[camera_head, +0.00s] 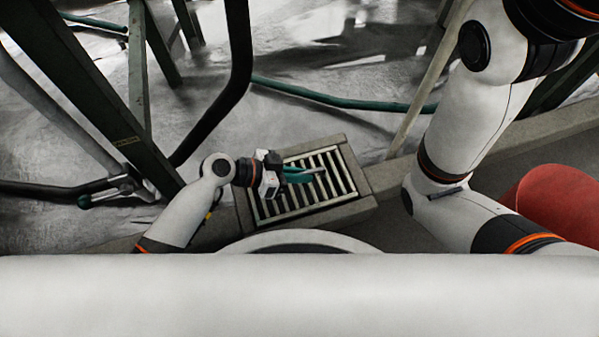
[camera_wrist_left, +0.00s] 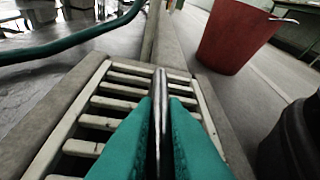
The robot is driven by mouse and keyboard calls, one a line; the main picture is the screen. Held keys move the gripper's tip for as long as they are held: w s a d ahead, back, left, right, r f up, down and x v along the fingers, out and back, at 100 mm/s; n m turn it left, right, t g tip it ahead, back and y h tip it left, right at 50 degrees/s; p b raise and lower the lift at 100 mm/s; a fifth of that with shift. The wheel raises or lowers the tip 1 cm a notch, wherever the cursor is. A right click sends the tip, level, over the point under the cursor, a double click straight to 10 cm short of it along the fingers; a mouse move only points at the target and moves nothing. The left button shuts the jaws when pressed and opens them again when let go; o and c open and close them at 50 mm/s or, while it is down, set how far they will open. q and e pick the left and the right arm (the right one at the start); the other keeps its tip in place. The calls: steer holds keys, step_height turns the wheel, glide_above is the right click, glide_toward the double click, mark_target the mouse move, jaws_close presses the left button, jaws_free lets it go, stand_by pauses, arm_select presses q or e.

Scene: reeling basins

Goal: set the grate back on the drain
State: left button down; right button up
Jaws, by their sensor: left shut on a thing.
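The grate (camera_head: 344,172), a pale metal frame with several slats, lies over the drain within its stone surround (camera_head: 361,183). It looks about level and lined up with the surround; I cannot tell whether it is fully seated. In the left wrist view the grate (camera_wrist_left: 75,117) fills the middle, with the surround (camera_wrist_left: 38,112) beside it. My left gripper (camera_head: 304,174) is over the grate, its teal fingers shut on a thin metal bar at the grate's middle. The fingers (camera_wrist_left: 162,100) hide part of the slats. My right arm shows at the right, but its gripper is out of view.
A green hose (camera_head: 335,100) lies on the wet floor beyond the drain. Dark green frame legs (camera_head: 100,100) stand at the left. A red bucket (camera_wrist_left: 233,36) and a dark bin (camera_wrist_left: 292,140) stand to the right in the left wrist view.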

arm_select(q)
steer(key=shift+f+b, duration=0.4)
steer(key=shift+b, duration=0.15)
steer(key=c, duration=1.4)
jaws_free()
